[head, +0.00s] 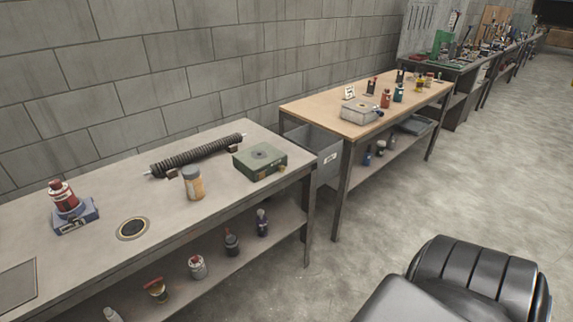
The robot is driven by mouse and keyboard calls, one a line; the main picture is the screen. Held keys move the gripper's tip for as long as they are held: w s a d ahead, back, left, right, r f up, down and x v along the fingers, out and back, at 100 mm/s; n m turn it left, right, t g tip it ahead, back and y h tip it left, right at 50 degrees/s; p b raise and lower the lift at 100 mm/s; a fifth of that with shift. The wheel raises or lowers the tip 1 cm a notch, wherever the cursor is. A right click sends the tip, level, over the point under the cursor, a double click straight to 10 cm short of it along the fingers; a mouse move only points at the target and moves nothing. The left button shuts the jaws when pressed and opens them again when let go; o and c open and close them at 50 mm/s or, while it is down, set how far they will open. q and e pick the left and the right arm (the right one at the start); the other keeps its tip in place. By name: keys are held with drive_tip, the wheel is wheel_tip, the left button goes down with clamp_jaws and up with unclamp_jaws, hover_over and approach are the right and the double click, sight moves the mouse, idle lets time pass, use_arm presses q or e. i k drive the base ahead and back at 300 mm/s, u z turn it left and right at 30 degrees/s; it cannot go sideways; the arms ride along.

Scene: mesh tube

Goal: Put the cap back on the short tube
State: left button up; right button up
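I cannot make out a short tube or a loose cap for certain. A long dark ribbed tube (197,156) lies along the back of the near grey table (160,225), with a thin light rod at its ends. An upright tan jar (193,187) with a pale top stands in front of it. A round dark disc with a light rim (133,228) lies flat near the table's front edge. Neither of my grippers is in view.
A green box (260,163) sits at the table's right end. A red bottle (63,197) stands on a blue box at left. Several bottles stand on the lower shelf. A wooden table (310,110) stands beyond.

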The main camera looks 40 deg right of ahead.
sight(195, 190)
drive_tip(key=z, duration=0.7)
